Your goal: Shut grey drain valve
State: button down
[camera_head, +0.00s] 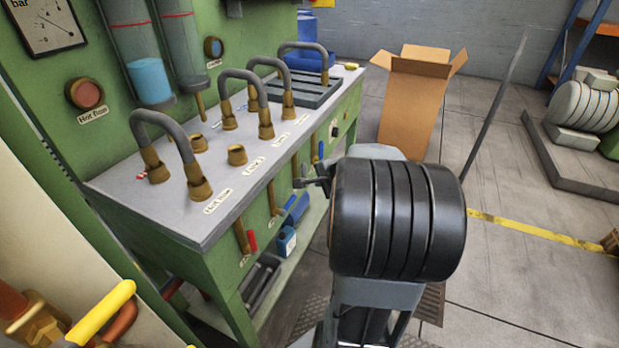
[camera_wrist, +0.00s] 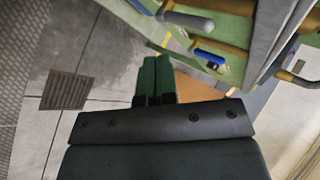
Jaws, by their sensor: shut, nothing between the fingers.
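The grey drain valve handle (camera_wrist: 190,21) shows at the top of the wrist view, at a brass pipe on the green bench front. In the head view, the grey handle (camera_head: 300,183) is small and partly merges with my fingertips, so its exact angle is hard to tell. My gripper (camera_head: 318,182) is in front of the bench, close to the grey handle. In the wrist view, my gripper (camera_wrist: 156,62) shows its two green fingers together with nothing between them. They are apart from the grey handle, below and left of it in that picture.
A blue valve handle (camera_wrist: 210,57) is near the grey one. A red handle (camera_head: 252,241) and another blue handle (camera_head: 290,203) are on the bench front. Hoses (camera_head: 245,78) arch over the bench top (camera_head: 140,205). A cardboard box (camera_head: 410,105) stands beyond.

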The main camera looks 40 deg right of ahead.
aim_at(305, 175)
jog(key=w+f, duration=0.2)
jog(key=w, duration=0.4)
jog(key=shift+d, duration=0.3)
jog(key=shift+w+p, duration=0.1)
jog(key=shift+p, duration=0.25)
